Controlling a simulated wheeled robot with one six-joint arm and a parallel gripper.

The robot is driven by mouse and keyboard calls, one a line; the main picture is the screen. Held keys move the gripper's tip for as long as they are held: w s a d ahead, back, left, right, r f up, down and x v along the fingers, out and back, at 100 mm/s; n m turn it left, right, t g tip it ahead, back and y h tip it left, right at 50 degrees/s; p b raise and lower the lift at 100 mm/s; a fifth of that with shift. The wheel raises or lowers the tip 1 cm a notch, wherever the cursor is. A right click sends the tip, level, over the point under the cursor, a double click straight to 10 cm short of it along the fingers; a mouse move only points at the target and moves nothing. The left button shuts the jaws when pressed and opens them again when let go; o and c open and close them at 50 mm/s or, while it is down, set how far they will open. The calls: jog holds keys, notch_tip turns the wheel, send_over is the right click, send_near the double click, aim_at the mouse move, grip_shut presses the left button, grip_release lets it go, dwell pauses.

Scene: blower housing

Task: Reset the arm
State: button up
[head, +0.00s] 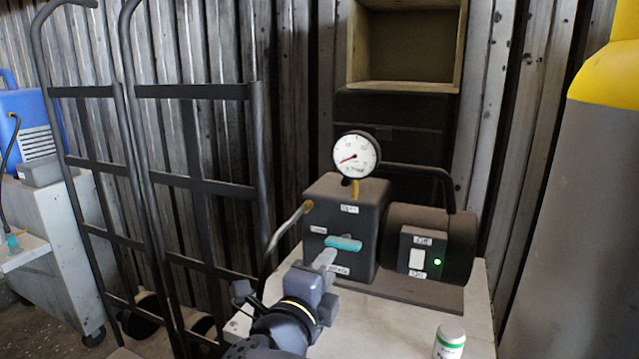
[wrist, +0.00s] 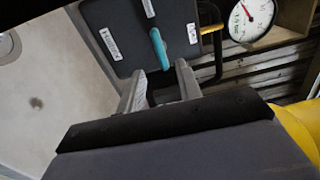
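My gripper (head: 325,259) is in front of the dark pump box (head: 352,205). In the wrist view my gripper (wrist: 161,70) has its two grey fingers apart, with nothing held between them. A teal lever handle (head: 343,243) is on the front of the box, just beyond the fingertips; it also shows in the wrist view (wrist: 158,48), its near end close to the gap between the fingers. I cannot tell whether a finger touches it. In the head view the handle lies nearly level between small white labels.
A round gauge (head: 356,155) stands on the box. To its right is a dark motor (head: 446,240) with a switch and lit green light. A white bottle (head: 449,341) stands on the table's front right. Hand trucks (head: 196,180) stand left, a large grey-and-yellow cylinder (head: 585,220) right.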

aim_at(341, 247)
jog(key=shift+n, duration=0.3)
jog(key=x, duration=0.9)
jog(key=shift+w+r+b, duration=0.15)
jog(key=shift+r+b, duration=0.05)
jog(key=shift+b, duration=0.15)
jog(key=n+p, duration=0.3)
jog(key=n, duration=0.1)
jog(key=shift+n, duration=0.3)
jog(key=n+p, duration=0.3)
jog(key=n, duration=0.1)
jog(key=shift+f, duration=0.15)
